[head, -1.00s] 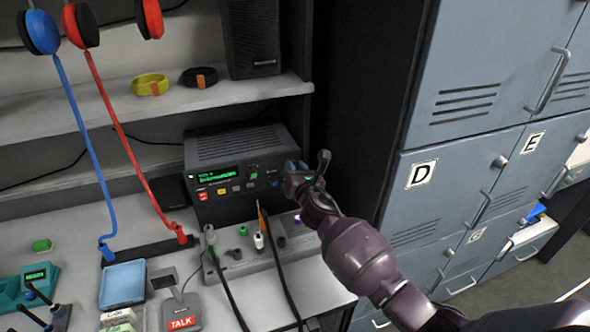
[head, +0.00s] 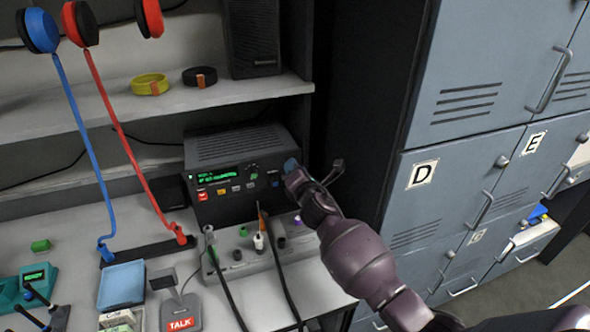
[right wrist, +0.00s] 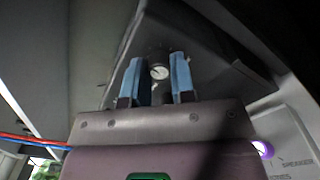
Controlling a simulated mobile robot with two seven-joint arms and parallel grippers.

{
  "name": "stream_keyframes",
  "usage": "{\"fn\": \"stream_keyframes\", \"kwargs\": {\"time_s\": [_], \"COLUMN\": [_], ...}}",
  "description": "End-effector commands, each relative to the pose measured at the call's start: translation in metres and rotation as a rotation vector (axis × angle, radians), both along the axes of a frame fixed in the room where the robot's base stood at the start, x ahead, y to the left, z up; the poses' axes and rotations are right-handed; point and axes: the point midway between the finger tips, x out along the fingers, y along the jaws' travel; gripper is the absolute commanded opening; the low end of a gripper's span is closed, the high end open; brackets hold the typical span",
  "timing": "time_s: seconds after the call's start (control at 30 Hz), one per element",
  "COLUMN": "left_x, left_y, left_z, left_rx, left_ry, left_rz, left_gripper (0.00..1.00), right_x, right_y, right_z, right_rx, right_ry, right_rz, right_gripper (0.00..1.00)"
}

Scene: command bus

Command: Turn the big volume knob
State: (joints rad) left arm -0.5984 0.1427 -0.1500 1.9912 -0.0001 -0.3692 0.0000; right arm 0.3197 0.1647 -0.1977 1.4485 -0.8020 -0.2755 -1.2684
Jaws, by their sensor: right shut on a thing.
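The black radio (head: 236,150) with a green display stands on the desk against the shelf. My right gripper (head: 291,166) is at the right end of its front panel and covers that part in the head view. In the right wrist view, a round knob (right wrist: 159,72) with a pale face, which I take as the big volume knob, sits between the two blue fingertips of my right gripper (right wrist: 158,80). The gripper is shut on it. The knob is hidden in the head view. My left gripper is not in view.
A grey panel (head: 238,262) with plugs and two black cables lies before the radio. A TALK unit (head: 181,318) and a blue tray (head: 122,285) are to the left. Grey lockers (head: 440,210) rise on the right. Headsets hang at upper left.

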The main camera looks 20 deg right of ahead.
Motion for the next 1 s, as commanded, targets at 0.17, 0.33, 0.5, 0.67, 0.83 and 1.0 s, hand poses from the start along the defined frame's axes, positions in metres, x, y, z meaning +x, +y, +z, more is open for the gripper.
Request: {"fn": "stream_keyframes", "kwargs": {"time_s": [0.17,0.33,0.5,0.67,0.83,1.0], "left_x": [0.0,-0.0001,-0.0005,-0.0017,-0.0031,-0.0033], "left_y": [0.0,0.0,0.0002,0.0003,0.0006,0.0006], "left_z": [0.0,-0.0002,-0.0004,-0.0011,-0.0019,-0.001], "left_rx": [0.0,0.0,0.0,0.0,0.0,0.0], "left_ry": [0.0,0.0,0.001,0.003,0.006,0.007], "left_rz": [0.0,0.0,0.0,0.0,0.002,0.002], "left_gripper": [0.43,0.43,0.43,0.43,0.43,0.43], "right_x": [0.0,0.0,0.0,0.0,-0.0003,-0.0096], "right_y": [-0.0004,-0.0003,-0.0003,-0.0002,-0.0002,-0.0007], "right_z": [0.0,0.0001,0.0001,0.0001,0.0,-0.0006], "right_rx": [0.008,0.007,0.006,0.006,0.006,0.005], "right_ry": [0.0,0.0,0.0,0.0,0.0,0.001], "right_rz": [-0.001,-0.001,-0.001,0.0,0.0,-0.001], "right_gripper": [0.0,0.0,0.37,0.49,0.49,0.49]}}
